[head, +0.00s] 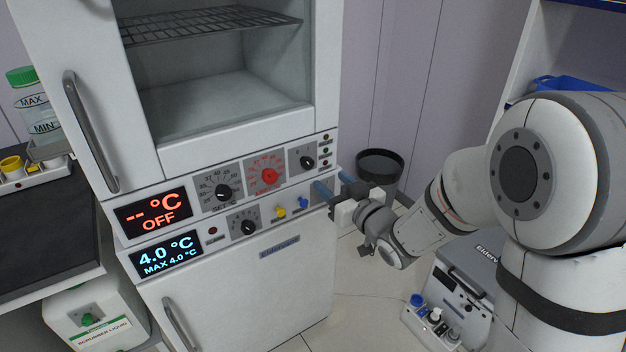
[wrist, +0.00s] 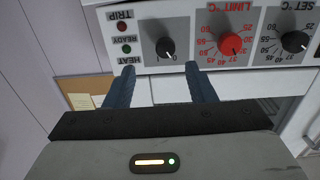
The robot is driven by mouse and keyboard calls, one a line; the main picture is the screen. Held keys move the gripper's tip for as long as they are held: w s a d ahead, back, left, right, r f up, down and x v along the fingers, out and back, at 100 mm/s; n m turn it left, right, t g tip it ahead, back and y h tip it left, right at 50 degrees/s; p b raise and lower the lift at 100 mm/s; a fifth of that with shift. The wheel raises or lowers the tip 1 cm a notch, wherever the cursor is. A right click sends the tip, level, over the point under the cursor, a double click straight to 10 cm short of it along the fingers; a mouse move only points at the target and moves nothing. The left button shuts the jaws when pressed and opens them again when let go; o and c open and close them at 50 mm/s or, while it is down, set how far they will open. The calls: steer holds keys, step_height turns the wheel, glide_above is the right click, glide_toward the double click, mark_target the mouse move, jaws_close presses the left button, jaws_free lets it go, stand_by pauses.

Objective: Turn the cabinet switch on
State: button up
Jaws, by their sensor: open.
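The cabinet (head: 230,150) has a control panel with a small black rotary switch (head: 307,162) at its right end, beside the indicator lamps. The switch also shows in the upside-down wrist view (wrist: 166,47), on a grey plate; I cannot tell its exact setting. The upper display (head: 153,214) reads "-- °C OFF" in red. My gripper (head: 334,183) is open and empty at the panel's right end, just below the switch in the head view. In the wrist view its two blue fingers (wrist: 161,70) point at the panel, spread to either side of the switch, not closed on it.
A red limit dial (head: 268,176) and a black set dial (head: 223,192) are left of the switch. A lower panel has a black dial (head: 248,227) and yellow and blue knobs. A dark bin (head: 381,165) stands behind my gripper. A grey case (head: 468,275) stands on the floor.

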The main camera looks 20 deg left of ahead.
mark_target(310, 166)
steer(key=x, duration=0.8)
steer(key=shift+s+a, duration=0.25)
steer(key=shift+s, duration=0.05)
steer(key=shift+c, duration=0.5)
